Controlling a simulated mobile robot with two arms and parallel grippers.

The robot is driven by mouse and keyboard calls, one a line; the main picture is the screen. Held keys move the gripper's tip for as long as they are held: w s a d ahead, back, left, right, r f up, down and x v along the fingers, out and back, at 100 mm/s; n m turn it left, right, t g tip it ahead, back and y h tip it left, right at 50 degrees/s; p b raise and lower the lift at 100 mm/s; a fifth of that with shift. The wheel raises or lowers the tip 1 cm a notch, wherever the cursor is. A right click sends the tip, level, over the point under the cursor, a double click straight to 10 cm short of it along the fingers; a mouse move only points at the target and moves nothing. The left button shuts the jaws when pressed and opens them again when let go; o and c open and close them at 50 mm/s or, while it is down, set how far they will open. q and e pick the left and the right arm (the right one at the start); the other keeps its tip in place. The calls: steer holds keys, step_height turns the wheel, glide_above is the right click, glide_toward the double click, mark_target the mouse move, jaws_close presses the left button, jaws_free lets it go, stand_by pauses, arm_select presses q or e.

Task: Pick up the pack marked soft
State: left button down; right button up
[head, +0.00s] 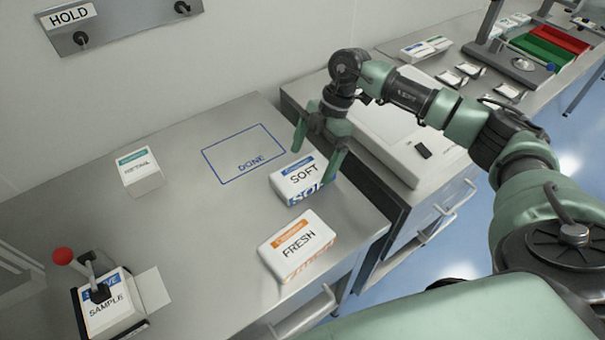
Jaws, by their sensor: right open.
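The pack marked SOFT (296,184), white with a blue band, sits on the steel counter near its right edge. My right gripper (316,165) points down over it with its two green fingers spread, one on the far left side and one on the right side of the pack. The gripper is open. I cannot tell whether the fingers touch the pack. My left gripper is not in view.
A pack marked FRESH (297,246) sits just in front. A blue DONE outline (230,170) on the counter is empty. A small white box (141,172) stands at left, and a SAMPLE pack (106,306) sits under a red-knobbed device (63,256). A white machine (375,130) stands at right.

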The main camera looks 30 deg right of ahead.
mark_target(305, 171)
steer(key=p+x, duration=0.1)
steer(key=x, duration=0.2)
steer(key=shift+w+a+f+p, duration=0.1)
steer(key=shift+a+f+p, duration=0.2)
steer(key=shift+p, duration=0.05)
steer(key=shift+a+f, duration=0.2)
steer(key=shift+f, duration=0.4)
steer(key=shift+r, duration=0.1)
steer(key=c, duration=1.6)
steer(key=shift+c, duration=0.2)
